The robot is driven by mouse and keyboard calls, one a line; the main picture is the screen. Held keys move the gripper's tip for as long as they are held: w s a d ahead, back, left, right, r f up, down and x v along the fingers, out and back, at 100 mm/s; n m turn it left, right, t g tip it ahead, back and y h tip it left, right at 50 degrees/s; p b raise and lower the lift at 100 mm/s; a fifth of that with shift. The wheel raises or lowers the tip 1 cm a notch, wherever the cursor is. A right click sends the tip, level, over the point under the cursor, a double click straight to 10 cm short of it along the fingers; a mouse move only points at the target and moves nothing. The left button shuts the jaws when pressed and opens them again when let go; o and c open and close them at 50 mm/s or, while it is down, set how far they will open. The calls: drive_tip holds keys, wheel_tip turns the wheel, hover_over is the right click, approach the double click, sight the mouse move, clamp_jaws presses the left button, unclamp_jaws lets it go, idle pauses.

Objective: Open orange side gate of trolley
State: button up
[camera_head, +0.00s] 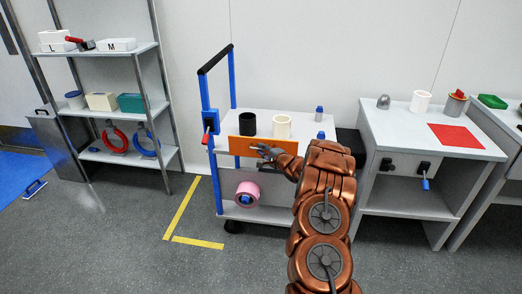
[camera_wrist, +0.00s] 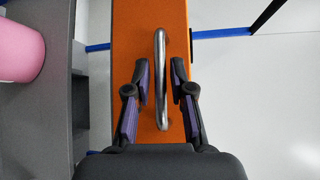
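The trolley has a blue frame, grey shelves and a black push handle (camera_head: 215,59). Its orange side gate (camera_head: 236,144) stands upright along the front edge of the top shelf. In the wrist view the orange gate (camera_wrist: 130,50) runs through the middle, with a silver bar handle (camera_wrist: 160,75) on it. My gripper (camera_wrist: 161,85) is open, with one finger on each side of the bar handle and gaps to both. In the head view my gripper (camera_head: 264,152) is at the gate's right part. A red-handled latch (camera_head: 207,134) sits on the left blue post.
A black cup (camera_head: 247,124), a cream cup (camera_head: 281,126) and small blue-topped items stand on the trolley top. A pink roll (camera_head: 247,193) lies on the lower shelf. A grey cabinet (camera_head: 400,150) stands close at right. Floor left of the trolley, with yellow tape (camera_head: 182,207), is clear.

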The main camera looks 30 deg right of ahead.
drive_tip(key=shift+w, duration=0.45)
drive_tip(key=shift+c, duration=0.5)
clamp_jaws()
